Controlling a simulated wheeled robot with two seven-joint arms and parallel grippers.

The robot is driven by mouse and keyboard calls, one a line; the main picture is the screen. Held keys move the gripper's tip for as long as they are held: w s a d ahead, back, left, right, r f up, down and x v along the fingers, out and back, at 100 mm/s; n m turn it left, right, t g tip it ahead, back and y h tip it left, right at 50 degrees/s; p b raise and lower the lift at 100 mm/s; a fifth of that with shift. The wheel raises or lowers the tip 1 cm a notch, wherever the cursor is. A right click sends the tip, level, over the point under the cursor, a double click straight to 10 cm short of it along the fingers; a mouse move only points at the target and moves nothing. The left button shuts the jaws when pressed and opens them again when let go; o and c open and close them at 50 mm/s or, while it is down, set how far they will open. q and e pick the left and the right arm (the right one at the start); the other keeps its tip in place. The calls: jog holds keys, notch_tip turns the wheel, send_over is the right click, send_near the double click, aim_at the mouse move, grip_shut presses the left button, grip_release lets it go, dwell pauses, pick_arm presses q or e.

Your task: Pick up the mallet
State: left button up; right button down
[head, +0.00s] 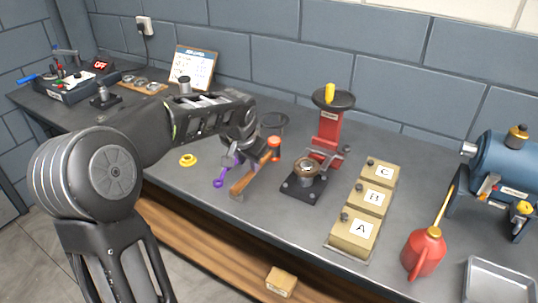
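The mallet has a brown wooden handle (245,182) and what looks like a dark head with an orange face (274,142). It is on the grey workbench, left of the black press base. My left arm reaches in from the left, and my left gripper (243,150) is low over the bench, close beside the mallet's head and upper handle. The fingers are small, dark and overlap with other things, so I cannot tell whether they touch the mallet. My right gripper is not in view.
A purple wrench (219,182) lies just left of the handle, and a yellow ring (188,160) farther left. To the right stand a bearing fixture (305,186), a red press (328,128), boxes A (352,240), B and C, and a red oil can (424,256).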

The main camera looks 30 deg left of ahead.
aim_at(252, 173)
pick_arm(q)
jog(key=shift+x, duration=1.15)
jog(key=shift+p+x, duration=0.6)
jog(key=shift+x, duration=2)
jog(key=shift+d, duration=0.15)
grip_shut()
jog(key=shift+w+r, duration=0.1)
jog(key=shift+r, duration=0.05)
